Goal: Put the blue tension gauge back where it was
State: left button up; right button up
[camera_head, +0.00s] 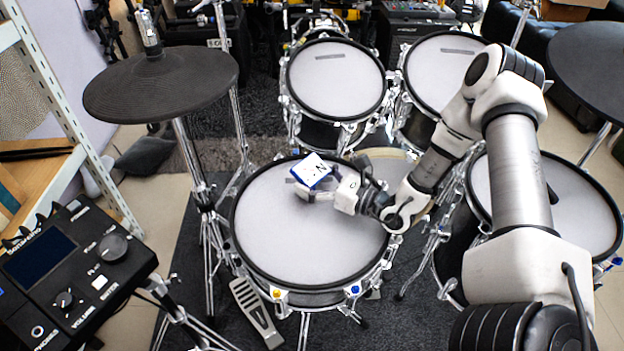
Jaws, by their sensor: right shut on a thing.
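The tension gauge (311,170) is a small block with a white face, a dark mark and blue edges. It is tilted in the grip of my right gripper (318,190), over the upper middle of the near white drum pad (300,240). My right gripper is shut on it, and its fingers partly hide the gauge's lower side. I cannot tell whether the gauge touches the pad or hangs just above it. My right arm reaches in from the right. My left gripper is not in view.
A black cymbal pad (160,85) on a stand is at the upper left. A black drum module (75,275) is at the lower left. Two more drum pads (336,78) stand behind, and another (580,205) is at the right. The near pad's lower part is clear.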

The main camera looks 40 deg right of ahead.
jog(key=shift+r, duration=0.1)
jog(key=shift+f+b, duration=0.5)
jog(key=shift+b, duration=0.1)
jog(key=o, duration=1.4)
jog(key=shift+o, duration=0.2)
jog(key=shift+r, duration=0.1)
